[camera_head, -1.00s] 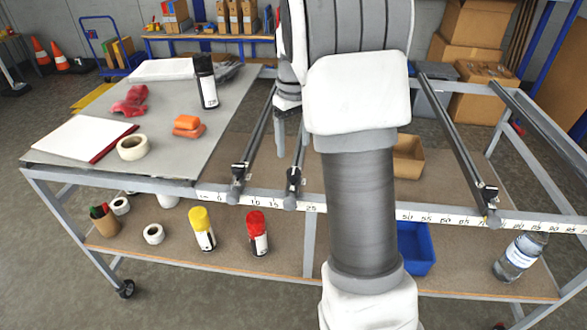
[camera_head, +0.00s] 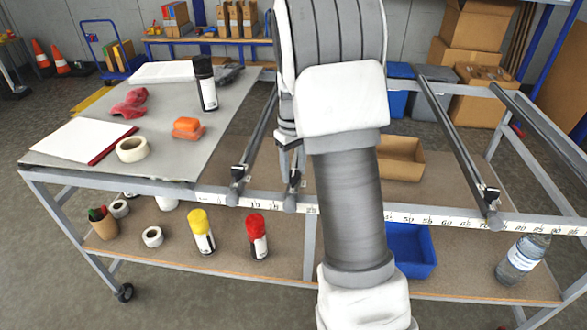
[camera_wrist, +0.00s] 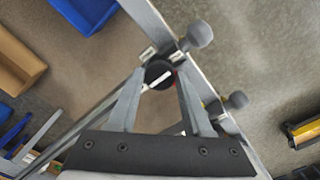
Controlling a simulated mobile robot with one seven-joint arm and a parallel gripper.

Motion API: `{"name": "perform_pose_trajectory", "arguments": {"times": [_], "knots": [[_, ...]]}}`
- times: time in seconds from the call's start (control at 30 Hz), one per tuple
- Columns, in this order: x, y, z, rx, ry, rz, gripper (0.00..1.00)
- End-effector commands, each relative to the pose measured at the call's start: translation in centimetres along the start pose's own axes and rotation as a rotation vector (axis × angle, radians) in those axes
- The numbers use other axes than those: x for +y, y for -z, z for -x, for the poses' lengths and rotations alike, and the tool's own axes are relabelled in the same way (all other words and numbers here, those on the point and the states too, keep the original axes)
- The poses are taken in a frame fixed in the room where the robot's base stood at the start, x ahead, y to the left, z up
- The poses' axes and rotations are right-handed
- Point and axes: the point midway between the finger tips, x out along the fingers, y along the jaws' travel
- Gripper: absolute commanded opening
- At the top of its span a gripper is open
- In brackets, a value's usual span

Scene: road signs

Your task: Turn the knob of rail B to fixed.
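A dark round knob (camera_wrist: 159,73) with a white pointer line sits on a rail end in the wrist view, with a bit of red beside it. My gripper (camera_wrist: 160,76) is open, its fingertips on either side of the knob; I cannot tell whether they touch it. In the head view my arm covers most of the gripper, which is over the near end of the second rail from the left (camera_head: 295,178). A grey ball end (camera_wrist: 199,34) sticks out past the knob. I cannot read rail letters or knob position labels.
A neighbouring rail (camera_head: 240,172) runs close on the left, its ball end (camera_wrist: 237,100) near my right finger. Another rail (camera_head: 458,140) stands to the right. A scale strip runs along the front bar. A grey board (camera_head: 160,90) with tools covers the left side; a blue bin (camera_head: 410,250) is below.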

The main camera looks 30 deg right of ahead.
Motion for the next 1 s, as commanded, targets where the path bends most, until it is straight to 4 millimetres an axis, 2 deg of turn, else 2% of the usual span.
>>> {"name": "perform_pose_trajectory", "arguments": {"times": [0.03,0.2,0.27,0.67,1.0], "knots": [[0.00,0.01,0.02,0.000,0.000,0.000,0.39],[0.00,0.01,0.03,0.000,0.000,0.000,0.08],[0.00,0.01,0.03,0.000,0.000,0.000,0.00],[0.01,0.03,0.12,0.000,0.000,-0.063,0.00],[-0.04,0.06,0.21,0.000,0.000,-0.316,0.00]]}}
